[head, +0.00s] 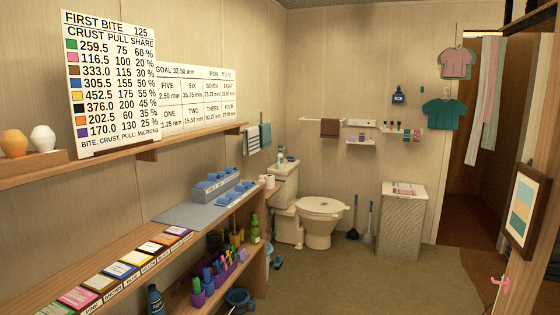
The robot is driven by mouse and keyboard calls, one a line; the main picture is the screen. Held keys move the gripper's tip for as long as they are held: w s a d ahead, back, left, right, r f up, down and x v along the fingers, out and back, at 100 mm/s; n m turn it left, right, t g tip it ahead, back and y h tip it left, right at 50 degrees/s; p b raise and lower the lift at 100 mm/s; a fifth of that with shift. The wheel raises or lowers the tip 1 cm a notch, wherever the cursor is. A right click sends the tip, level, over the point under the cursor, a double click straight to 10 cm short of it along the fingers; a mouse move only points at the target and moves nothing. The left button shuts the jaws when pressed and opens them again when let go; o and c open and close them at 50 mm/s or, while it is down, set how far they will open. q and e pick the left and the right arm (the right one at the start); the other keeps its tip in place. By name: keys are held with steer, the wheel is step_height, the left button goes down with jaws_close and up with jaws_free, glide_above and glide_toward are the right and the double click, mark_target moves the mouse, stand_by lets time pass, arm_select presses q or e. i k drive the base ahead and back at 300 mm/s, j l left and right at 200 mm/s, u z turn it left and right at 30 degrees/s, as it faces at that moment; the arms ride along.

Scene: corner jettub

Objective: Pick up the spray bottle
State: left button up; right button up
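No bottle in the head view shows a clear spray trigger, so I cannot tell which one is the spray bottle. A green bottle (254,229) stands on the lower shelf below the left counter, near its far end. A dark blue bottle (155,301) stands upright at the bottom left, partly cut off by the frame edge. A small blue bottle (399,97) is up on the far wall. A small white and teal bottle (281,157) stands on the toilet tank. Neither of my grippers is in view.
The wooden counter (105,280) along the left wall holds coloured cards and blue blocks. A purple caddy (222,273) sits beneath it. A toilet (318,218) and a light cabinet (401,222) stand at the back. The floor (370,280) in the middle is clear. A framed picture (525,210) is at right.

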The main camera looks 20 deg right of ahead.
mark_target(280, 163)
steer(key=i+l+z, duration=0.7)
steer(key=i, duration=0.4)
steer(key=i+l+z, duration=0.3)
steer(key=i, duration=0.4)
steer(key=i+z, duration=0.3)
steer(key=i, duration=0.4)
steer(key=i+u, duration=0.2)
steer(key=i, duration=0.3)
steer(key=i+l+u, duration=0.15)
steer(key=i, duration=0.35)
steer(key=i+l+u, duration=0.2)
steer(key=i, duration=0.3)
steer(key=i+l+u, duration=0.15)
steer(key=i, duration=0.35)
steer(key=l, duration=0.1)
